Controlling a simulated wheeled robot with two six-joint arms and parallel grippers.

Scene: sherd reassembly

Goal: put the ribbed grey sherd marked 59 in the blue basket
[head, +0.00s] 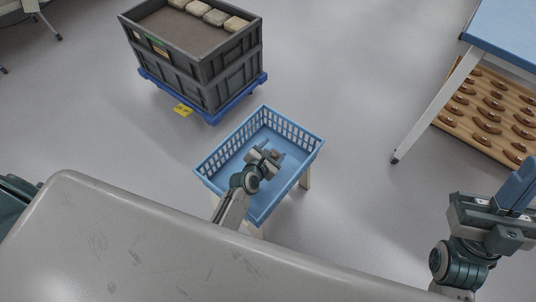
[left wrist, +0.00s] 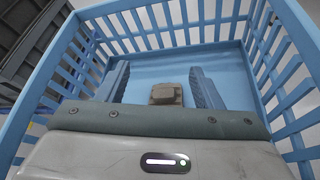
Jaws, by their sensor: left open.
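The blue basket (head: 212,164) stands on a low stand in the middle of the head view; its slatted walls also surround the left wrist view (left wrist: 292,62). My left gripper (head: 276,152) is over the basket's inside, its two ribbed blue fingers apart in the left wrist view (left wrist: 162,84). A small grey-brown sherd (left wrist: 166,94) shows between the fingers, with gaps on both sides, against the basket floor. Its lower part is hidden by the gripper body, and no number is legible. My right gripper (head: 515,190) is at the right edge, partly cut off; its opening is unclear.
A dark grey crate (head: 190,68) with several pale blocks stands on a blue dolly behind the basket. A small yellow tag (head: 182,110) is beside it. A blue-topped table (head: 505,30) and a board of brown pieces (head: 484,112) are at right. Open floor lies between.

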